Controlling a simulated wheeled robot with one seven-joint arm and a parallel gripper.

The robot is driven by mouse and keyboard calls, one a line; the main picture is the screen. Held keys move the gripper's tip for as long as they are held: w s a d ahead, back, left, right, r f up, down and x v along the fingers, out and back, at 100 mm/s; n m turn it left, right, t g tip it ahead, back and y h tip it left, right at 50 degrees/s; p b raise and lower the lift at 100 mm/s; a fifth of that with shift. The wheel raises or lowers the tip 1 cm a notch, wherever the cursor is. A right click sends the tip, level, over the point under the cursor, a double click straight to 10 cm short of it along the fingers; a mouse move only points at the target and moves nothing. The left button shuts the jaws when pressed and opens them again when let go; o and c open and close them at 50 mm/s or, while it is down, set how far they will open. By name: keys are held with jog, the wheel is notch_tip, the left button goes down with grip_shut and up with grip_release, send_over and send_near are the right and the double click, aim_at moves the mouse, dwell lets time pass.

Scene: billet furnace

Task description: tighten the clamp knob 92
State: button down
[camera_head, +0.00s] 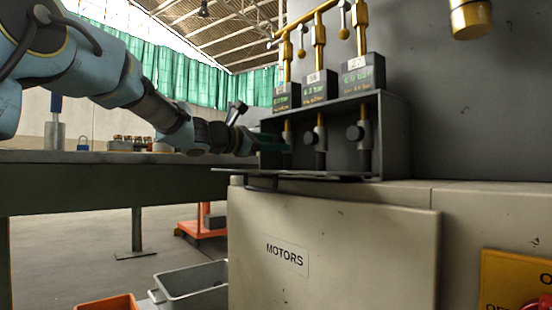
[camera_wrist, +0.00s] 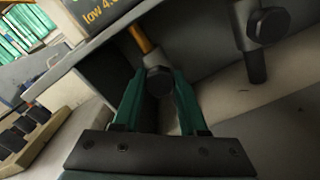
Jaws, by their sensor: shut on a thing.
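In the wrist view, a dark faceted clamp knob (camera_wrist: 159,81) on a grey clamp body sits between the green fingers of my gripper (camera_wrist: 158,88). The gripper is shut on it. A yellow pipe runs into the clamp body from above. In the head view my gripper (camera_head: 270,144) reaches into the left bay of a dark open-fronted rack (camera_head: 395,135), and its fingers mostly hide the left knob. I cannot read the number 92 on any label.
Two more knobs, the middle one (camera_head: 308,138) and the right one (camera_head: 355,133), stand in the rack. Display boxes (camera_head: 319,87) and yellow pipes rise above. The rack stands on a beige cabinet marked MOTORS (camera_head: 330,235). A workbench (camera_head: 90,157) is at left.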

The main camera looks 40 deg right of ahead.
jog(key=m+b, duration=0.3)
jog(key=shift+f, duration=0.25)
jog(key=shift+r+m+b, duration=0.15)
jog(key=shift+m+b, duration=1.05)
jog(key=shift+m, duration=0.1)
jog(key=shift+c, duration=2.2)
grip_release()
jog(key=shift+r, duration=0.1)
jog(key=a, duration=0.3)
jog(key=a+p, duration=0.1)
jog(key=a, duration=0.3)
jog(key=a+p, duration=0.1)
jog(key=a, duration=0.3)
jog(key=shift+w, duration=0.3)
